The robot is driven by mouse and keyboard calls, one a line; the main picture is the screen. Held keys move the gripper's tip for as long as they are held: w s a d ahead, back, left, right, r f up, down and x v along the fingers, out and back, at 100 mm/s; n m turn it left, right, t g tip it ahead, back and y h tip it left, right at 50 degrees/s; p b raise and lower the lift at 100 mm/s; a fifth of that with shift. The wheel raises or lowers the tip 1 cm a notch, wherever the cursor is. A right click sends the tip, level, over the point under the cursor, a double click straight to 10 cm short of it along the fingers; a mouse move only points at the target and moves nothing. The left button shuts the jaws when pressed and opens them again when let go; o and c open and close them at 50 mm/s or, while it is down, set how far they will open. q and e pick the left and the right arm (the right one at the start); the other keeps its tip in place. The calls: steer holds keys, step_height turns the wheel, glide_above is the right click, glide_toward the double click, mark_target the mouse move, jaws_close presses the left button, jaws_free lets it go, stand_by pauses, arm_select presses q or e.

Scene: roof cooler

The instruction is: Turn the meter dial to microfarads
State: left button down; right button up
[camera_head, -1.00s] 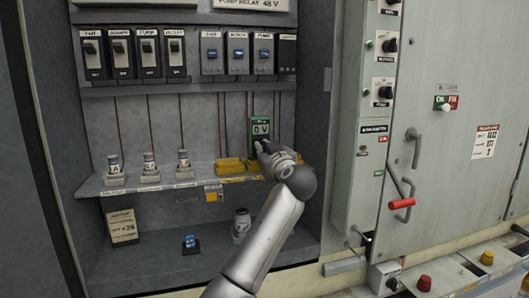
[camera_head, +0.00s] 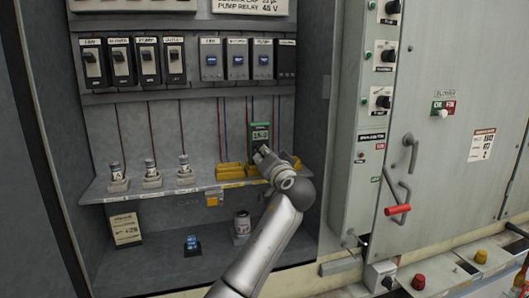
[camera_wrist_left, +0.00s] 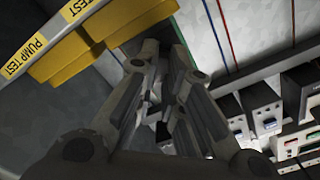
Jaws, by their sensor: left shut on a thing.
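The green handheld meter (camera_head: 260,134) stands upright at the right end of the shelf, against the cabinet's back wall. Its display is lit, but the text is too small to read surely. My left gripper (camera_head: 263,153) is at the lower front of the meter, shut on the dial, which its fingers hide. In the left wrist view the fingers of my left gripper (camera_wrist_left: 168,85) fill the middle, and the dial cannot be made out. My right gripper is not in view.
Yellow test blocks (camera_head: 230,170) sit on the shelf (camera_head: 130,193) just left of the gripper. Several capacitors stand farther left, and a larger can (camera_head: 242,223) stands below. Breaker switches (camera_head: 237,62) hang above. A red-handled lever (camera_head: 398,210) is to the right.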

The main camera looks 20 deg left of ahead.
arm_select(q)
steer(key=shift+m+p, duration=1)
steer(key=shift+m, duration=0.7)
steer(key=shift+f+m, duration=0.1)
steer(key=shift+m, duration=0.2)
steer(key=c, duration=1.5)
jaws_free()
steer(key=shift+c, duration=0.2)
steer(key=shift+s+d, duration=0.1)
steer(key=v, duration=1.1)
steer(key=shift+s+d, duration=0.25)
steer(key=shift+s, duration=0.05)
